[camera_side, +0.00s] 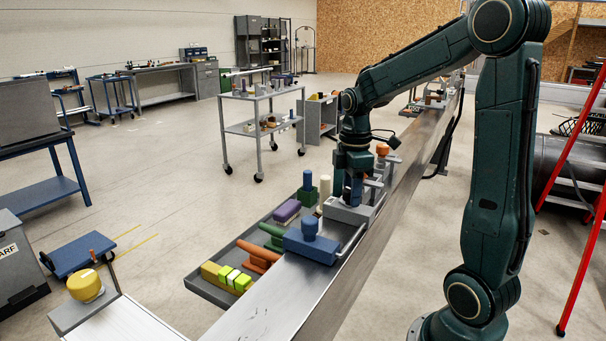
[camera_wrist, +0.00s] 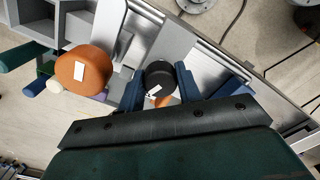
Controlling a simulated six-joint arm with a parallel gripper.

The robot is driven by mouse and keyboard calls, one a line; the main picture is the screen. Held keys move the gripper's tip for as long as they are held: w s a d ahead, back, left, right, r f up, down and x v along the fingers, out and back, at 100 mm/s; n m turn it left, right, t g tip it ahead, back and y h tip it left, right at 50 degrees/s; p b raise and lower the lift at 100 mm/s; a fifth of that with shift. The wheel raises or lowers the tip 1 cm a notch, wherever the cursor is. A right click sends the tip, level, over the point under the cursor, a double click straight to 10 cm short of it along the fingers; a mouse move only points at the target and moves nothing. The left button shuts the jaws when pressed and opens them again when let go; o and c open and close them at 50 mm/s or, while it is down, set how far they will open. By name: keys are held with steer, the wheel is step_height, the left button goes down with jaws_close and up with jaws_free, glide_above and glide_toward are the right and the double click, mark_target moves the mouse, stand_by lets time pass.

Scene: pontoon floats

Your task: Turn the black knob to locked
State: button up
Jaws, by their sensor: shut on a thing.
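The black knob (camera_wrist: 160,76) shows in the wrist view between the two blue fingers of my gripper (camera_wrist: 158,84), which is shut on its sides. The knob has a small white mark on its top, near the lower edge. A small orange patch shows just below the knob, partly hidden by my gripper. In the side view my gripper (camera_side: 350,192) points down over a grey block (camera_side: 348,213) on the metal beam. There the knob is mostly hidden by the fingers, and its locked mark cannot be made out.
An orange knob (camera_wrist: 82,72) with a white mark stands beside my gripper. A blue block with a blue knob (camera_side: 310,228) sits nearer on the beam. A grey tray (camera_side: 212,290) of coloured parts lies alongside. The beam's near end (camera_side: 262,312) is clear.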

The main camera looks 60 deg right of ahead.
steer(key=m, duration=1.3)
steer(key=shift+a+m, duration=0.1)
steer(key=shift+m, duration=0.3)
steer(key=o, duration=1)
step_height(320, 180, up, 14)
stand_by(0.4)
steer(key=shift+a, duration=0.1)
steer(key=s+a+f+n+t, duration=0.2)
steer(key=s+a, duration=0.3)
steer(key=a, duration=0.3)
steer(key=s+a+f+n+t, duration=0.3)
steer(key=s+a+f, duration=0.2)
steer(key=a, duration=0.4)
steer(key=shift+s+f+t, duration=0.2)
steer(key=shift+s+t, duration=0.1)
